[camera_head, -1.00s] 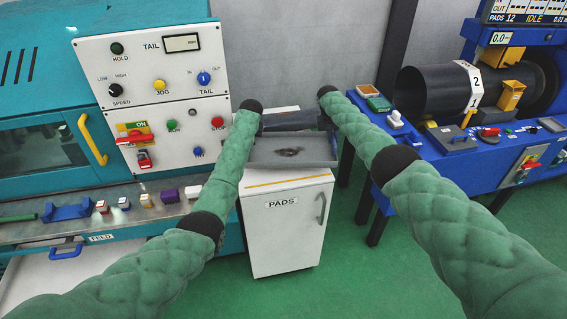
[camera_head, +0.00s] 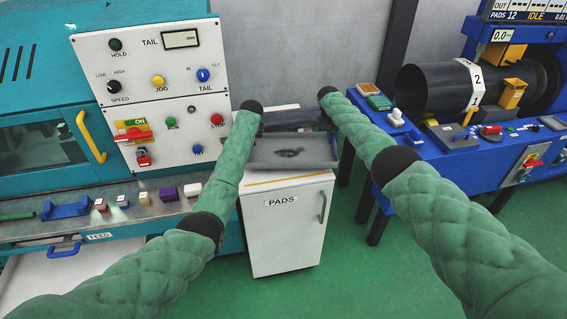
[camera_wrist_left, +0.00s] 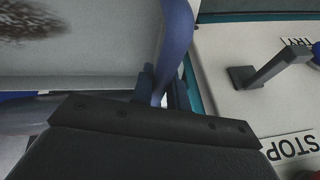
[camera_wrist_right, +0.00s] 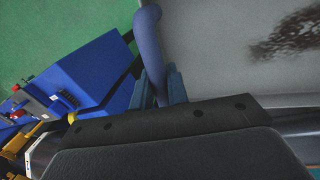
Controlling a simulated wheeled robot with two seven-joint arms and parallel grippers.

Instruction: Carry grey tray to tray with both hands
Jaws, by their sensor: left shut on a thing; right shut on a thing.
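The grey tray (camera_head: 261,161) is a shallow rectangular tray with a dark smudge on its floor. It is between my two hands, over the white PADS cabinet; I cannot tell whether it touches the top. My left gripper (camera_wrist_left: 160,88) is shut on the tray's blue handle (camera_wrist_left: 178,35) at its left side. My right gripper (camera_wrist_right: 160,88) is shut on the other blue handle (camera_wrist_right: 149,35) at its right side. In the head view both grippers are mostly hidden behind my wrists. No second tray can be made out clearly.
The PADS cabinet (camera_head: 285,235) stands below the tray. A teal machine with a control panel (camera_head: 150,90) is close on the left. A blue bench (camera_head: 440,155) with a dark cylinder (camera_head: 435,90) stands on the right. Green floor (camera_head: 345,270) is free in front.

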